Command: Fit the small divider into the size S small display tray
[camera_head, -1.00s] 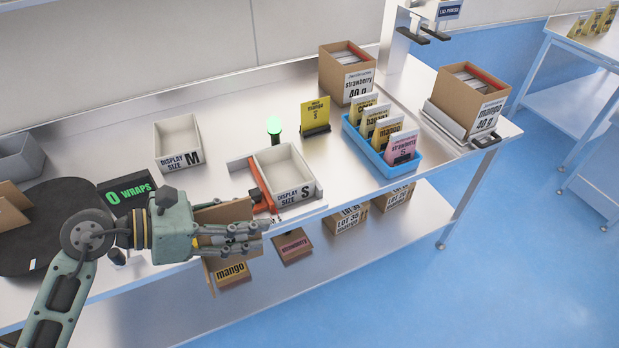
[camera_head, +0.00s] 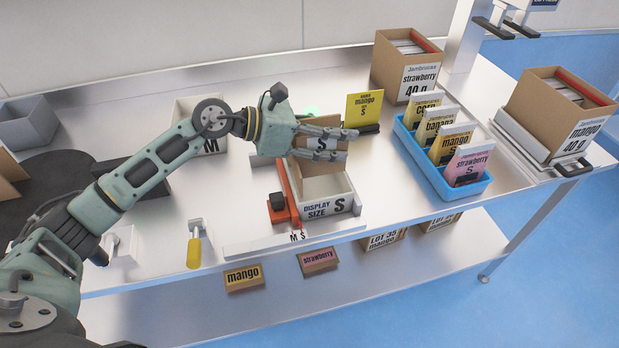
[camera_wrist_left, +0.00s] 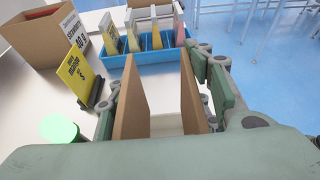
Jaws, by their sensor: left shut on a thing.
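The small divider (camera_head: 322,186) is brown cardboard. In the left wrist view it shows as two upright panels (camera_wrist_left: 131,98) with a gap between them. My left gripper (camera_head: 343,146) is shut on it above the size S display tray (camera_head: 330,208), a pale open box labelled "DISPLAY SIZE S". The divider's lower part overlaps the tray's opening in the head view. I cannot tell how deep it sits or whether it touches the floor. The gripper and divider hide the tray's back. My right gripper is not in view.
An orange-red stop (camera_head: 284,205) stands along the tray's left side. A yellow mango S sign (camera_head: 364,108) stands behind, with a blue bin (camera_head: 440,172) of pouches to the right. The size M tray (camera_head: 187,110) is partly behind my arm. A yellow-handled tool (camera_head: 193,252) is at the front.

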